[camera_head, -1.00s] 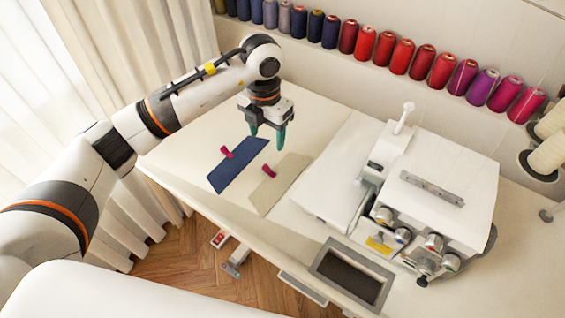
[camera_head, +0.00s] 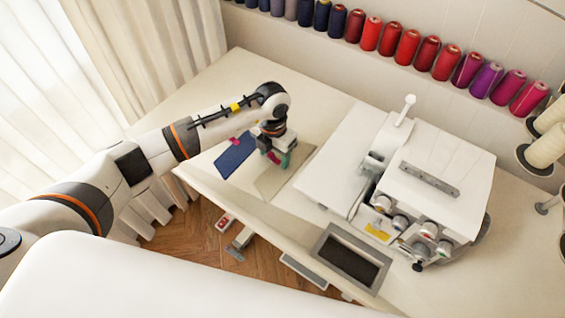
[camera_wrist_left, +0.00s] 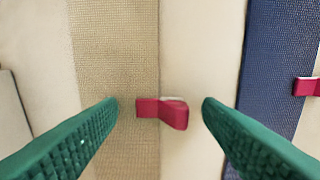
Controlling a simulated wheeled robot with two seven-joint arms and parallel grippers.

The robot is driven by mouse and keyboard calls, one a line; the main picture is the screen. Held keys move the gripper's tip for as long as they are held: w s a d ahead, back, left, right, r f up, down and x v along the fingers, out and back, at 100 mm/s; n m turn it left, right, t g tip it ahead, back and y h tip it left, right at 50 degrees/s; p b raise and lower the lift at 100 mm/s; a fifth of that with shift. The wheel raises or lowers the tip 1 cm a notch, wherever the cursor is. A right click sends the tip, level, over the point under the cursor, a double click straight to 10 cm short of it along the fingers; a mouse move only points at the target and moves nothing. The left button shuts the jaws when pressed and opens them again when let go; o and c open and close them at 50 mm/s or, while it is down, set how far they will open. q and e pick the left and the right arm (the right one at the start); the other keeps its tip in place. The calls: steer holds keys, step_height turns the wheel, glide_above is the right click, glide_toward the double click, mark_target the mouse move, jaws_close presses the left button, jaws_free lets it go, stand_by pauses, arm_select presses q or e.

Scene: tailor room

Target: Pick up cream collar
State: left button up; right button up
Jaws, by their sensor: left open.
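The cream collar (camera_head: 281,178) is a flat beige woven strip lying on the table. It also shows in the left wrist view (camera_wrist_left: 115,55), with a red clip (camera_wrist_left: 163,112) on its right edge. My left gripper (camera_head: 277,160) is over the collar's upper left part and hides some of it in the head view. In the left wrist view its green fingers (camera_wrist_left: 160,106) are open, one on each side of the clip, with nothing held. I cannot tell how far the fingertips are above the table. My right gripper is not in view.
A navy collar (camera_head: 236,154) lies beside the cream one; its red clip (camera_wrist_left: 306,87) shows in the wrist view. A white sewing machine (camera_head: 435,175) stands to the right. A grey-framed tray (camera_head: 350,259) is at the table's front edge. Thread spools (camera_head: 408,46) line the back.

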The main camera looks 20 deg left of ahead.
arm_select(q)
steer(key=c, duration=1.1)
steer(key=shift+o, duration=0.2)
